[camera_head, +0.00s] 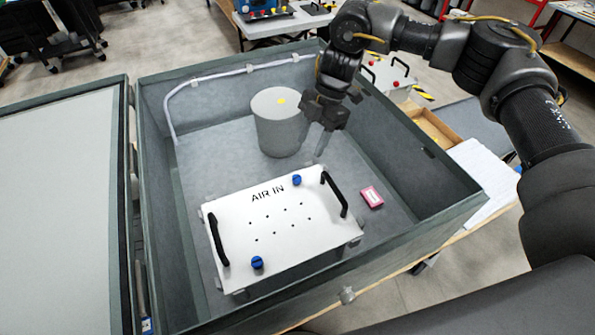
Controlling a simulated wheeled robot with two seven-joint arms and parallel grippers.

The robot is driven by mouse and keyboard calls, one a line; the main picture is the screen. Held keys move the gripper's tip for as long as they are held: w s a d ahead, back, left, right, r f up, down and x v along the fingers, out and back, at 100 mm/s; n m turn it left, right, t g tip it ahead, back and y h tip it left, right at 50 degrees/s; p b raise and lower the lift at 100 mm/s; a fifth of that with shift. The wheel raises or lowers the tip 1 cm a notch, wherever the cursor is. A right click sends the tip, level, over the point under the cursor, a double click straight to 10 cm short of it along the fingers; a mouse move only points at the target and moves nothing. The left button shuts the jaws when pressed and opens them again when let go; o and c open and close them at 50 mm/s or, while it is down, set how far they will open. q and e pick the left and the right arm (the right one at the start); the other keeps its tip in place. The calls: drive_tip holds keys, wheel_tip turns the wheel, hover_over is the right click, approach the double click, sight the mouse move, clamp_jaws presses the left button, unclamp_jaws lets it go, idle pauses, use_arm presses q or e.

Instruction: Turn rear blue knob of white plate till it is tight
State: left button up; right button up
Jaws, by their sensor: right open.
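The white plate (281,228) lies in the grey case, marked AIR IN, with a black handle at its left and right ends. The rear blue knob (297,180) stands at its back edge, near the right handle. The front blue knob (257,262) is near the plate's front edge. My right gripper (321,150) hangs inside the case, behind and a little right of the rear knob, pointing down. It is open, with nothing seen between its fingers, and apart from the knob. My left gripper is not in view.
A grey cylinder (279,124) stands left of my right gripper. A pink box (371,197) lies right of the plate. The case wall (425,238) rises around them. The open lid (62,205) is at left. Case floor is bare left of the cylinder.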

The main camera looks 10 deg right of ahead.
sight(297, 177)
drive_tip(key=p+x, duration=0.4)
drive_tip(key=x, duration=0.5)
drive_tip(key=shift+a+f, duration=0.3)
drive_tip(key=shift+s+a+f, duration=0.15)
drive_tip(key=shift+f, duration=0.3)
drive_tip(key=shift+c, duration=0.2)
drive_tip(key=shift+p, duration=0.3)
clamp_jaws()
drive_tip(key=m+p, duration=0.1)
drive_tip(key=m, duration=0.1)
drive_tip(key=shift+s+r+m+t+y+p, duration=0.1)
drive_tip(key=shift+r+m+t+y+p, duration=0.05)
drive_tip(key=shift+m+t+y+p, duration=0.2)
drive_tip(key=shift+m, duration=0.25)
drive_tip(key=shift+t, duration=0.25)
